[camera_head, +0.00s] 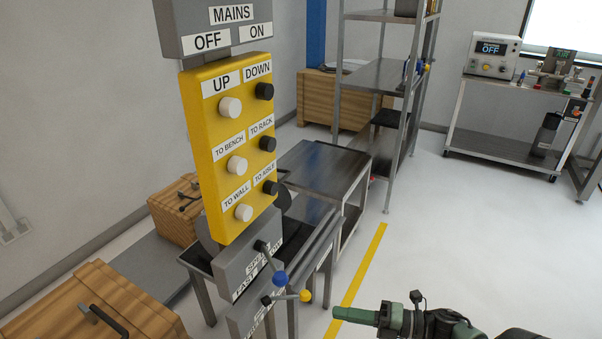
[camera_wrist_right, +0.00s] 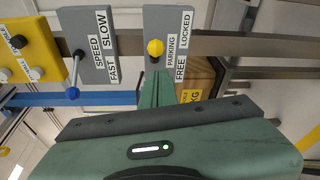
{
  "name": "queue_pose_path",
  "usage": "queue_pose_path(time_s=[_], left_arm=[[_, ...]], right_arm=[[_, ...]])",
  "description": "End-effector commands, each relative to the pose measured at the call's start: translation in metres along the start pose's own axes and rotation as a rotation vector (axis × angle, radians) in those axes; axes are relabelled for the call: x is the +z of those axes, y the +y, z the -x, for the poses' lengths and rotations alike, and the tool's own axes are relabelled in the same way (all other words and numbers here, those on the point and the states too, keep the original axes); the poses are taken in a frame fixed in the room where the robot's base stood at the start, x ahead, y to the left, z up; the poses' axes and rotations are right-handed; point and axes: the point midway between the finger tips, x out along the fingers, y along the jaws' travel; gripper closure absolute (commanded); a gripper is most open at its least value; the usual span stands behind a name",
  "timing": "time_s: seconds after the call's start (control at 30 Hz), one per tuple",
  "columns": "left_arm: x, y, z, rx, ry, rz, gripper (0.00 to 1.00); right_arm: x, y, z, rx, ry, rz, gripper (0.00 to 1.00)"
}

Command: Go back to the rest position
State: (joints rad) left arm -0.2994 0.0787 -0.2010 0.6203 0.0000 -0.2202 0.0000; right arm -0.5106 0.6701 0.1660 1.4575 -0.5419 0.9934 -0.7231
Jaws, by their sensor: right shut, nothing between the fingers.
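My right gripper (camera_head: 340,313) is shut and empty at the lower right of the head view, with its green fingers pointing left. In the picture its tips are a short gap to the right of the yellow lever knob (camera_head: 305,295). In the right wrist view the shut fingers (camera_wrist_right: 154,78) point at the grey parking box (camera_wrist_right: 182,22), with the yellow knob (camera_wrist_right: 155,48) just beyond the tips. I cannot tell the exact distance. My left gripper is not in view.
A yellow button panel (camera_head: 228,150) hangs under a grey mains box (camera_head: 200,15). Below it is a speed box with a blue knob (camera_head: 279,279). Wooden crates (camera_head: 90,310) and a metal cart (camera_head: 325,168) stand nearby. Open floor (camera_head: 440,230) lies to the right.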

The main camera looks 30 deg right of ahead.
Motion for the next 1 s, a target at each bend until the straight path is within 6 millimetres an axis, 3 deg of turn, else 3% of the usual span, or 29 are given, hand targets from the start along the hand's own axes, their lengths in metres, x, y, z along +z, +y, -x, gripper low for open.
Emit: queue_pose_path(time_s=[0.17,0.27,0.37,0.47,0.53,0.67,0.8,0.9,1.0], left_arm=[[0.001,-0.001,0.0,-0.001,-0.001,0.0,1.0],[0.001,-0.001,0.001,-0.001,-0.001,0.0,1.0],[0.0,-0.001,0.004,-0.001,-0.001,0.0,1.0],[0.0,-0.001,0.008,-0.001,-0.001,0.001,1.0],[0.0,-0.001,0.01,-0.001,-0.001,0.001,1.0],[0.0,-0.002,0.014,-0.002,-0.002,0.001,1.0],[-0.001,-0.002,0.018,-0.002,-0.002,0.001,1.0],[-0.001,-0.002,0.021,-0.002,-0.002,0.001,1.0],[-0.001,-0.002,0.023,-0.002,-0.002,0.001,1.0]], right_arm=[[0.0,-0.001,0.0,0.0,-0.002,-0.003,1.0],[0.003,-0.014,0.001,-0.021,-0.049,-0.056,1.0],[0.009,-0.054,0.006,-0.078,-0.184,-0.219,1.0],[0.004,-0.118,0.018,-0.168,-0.381,-0.469,1.0],[-0.012,-0.169,0.03,-0.242,-0.524,-0.661,1.0],[-0.065,-0.251,0.053,-0.378,-0.757,-0.983,1.0],[-0.148,-0.316,0.076,-0.538,-0.979,-1.282,1.0],[-0.215,-0.345,0.091,-0.66,-1.123,-1.461,1.0],[-0.276,-0.361,0.102,-0.774,-1.244,-1.596,1.0]])
